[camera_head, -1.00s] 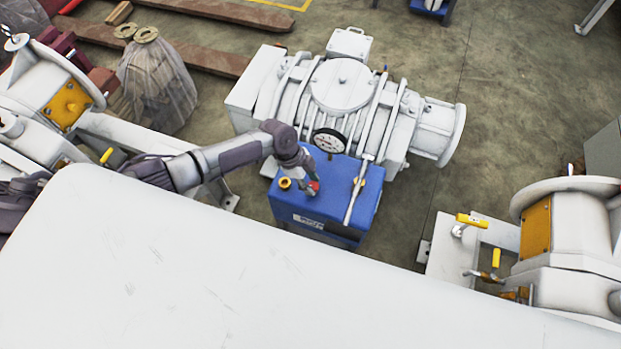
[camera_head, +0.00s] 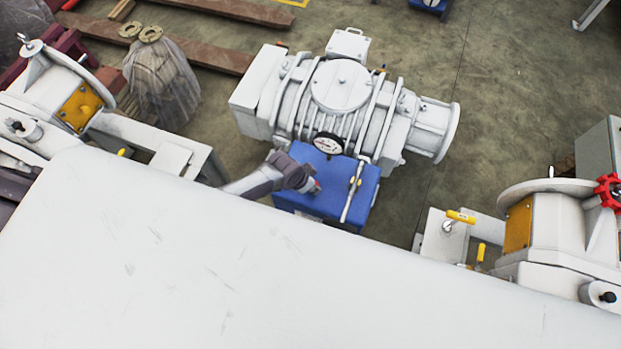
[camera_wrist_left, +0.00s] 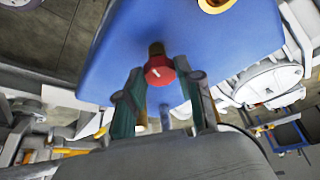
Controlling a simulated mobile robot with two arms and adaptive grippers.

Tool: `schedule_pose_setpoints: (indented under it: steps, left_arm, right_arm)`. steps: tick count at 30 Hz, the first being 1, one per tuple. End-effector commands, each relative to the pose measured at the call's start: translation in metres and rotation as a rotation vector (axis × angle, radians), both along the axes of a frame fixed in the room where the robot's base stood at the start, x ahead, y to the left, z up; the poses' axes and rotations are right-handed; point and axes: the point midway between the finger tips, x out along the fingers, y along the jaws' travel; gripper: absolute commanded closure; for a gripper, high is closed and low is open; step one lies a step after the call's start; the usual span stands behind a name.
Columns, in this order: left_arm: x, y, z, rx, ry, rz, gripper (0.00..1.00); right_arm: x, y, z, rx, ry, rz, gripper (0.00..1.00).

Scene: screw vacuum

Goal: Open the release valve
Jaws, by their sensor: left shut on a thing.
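A red valve knob (camera_wrist_left: 160,70) on a brass stem sits on the blue box in the left wrist view. A bit of red (camera_head: 318,187) shows at my left gripper's tip in the head view. My left gripper (camera_wrist_left: 162,76) has its two green-grey fingers on either side of the knob and is shut on it. In the head view, my left arm reaches in from the left and the gripper (camera_head: 312,186) is over the blue box (camera_head: 368,195). The fingertips are small and partly hidden there. My right gripper is in neither view.
A white pump (camera_head: 345,90) with a round gauge (camera_head: 328,144) stands at the blue box. A pale lever (camera_head: 351,192) lies over the box's right part. A large white surface (camera_head: 180,270) fills the foreground. Another machine with a red handwheel (camera_head: 608,192) stands at right.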

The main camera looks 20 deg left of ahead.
Motion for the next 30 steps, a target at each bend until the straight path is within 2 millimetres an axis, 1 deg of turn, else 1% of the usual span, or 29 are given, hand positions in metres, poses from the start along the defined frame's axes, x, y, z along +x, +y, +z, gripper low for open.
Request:
schedule_pose_setpoints:
  steps: [1,3,13,21,30]
  left_arm:
    - [0.000,-0.002,0.004,-0.002,0.000,0.041,0.99]
    - [0.000,-0.002,0.004,-0.003,0.001,0.095,0.99]
    - [0.000,-0.003,0.002,-0.003,0.000,0.277,0.99]
    - [0.000,-0.003,0.001,-0.002,-0.001,0.332,0.99]
    - [0.000,-0.003,0.001,-0.001,-0.002,0.337,0.99]
  right_arm:
    - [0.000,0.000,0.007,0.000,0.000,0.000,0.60]
    - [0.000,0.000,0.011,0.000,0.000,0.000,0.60]
    - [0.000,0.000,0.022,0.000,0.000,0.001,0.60]
    - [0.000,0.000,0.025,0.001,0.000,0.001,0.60]
    - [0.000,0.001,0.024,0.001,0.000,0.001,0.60]
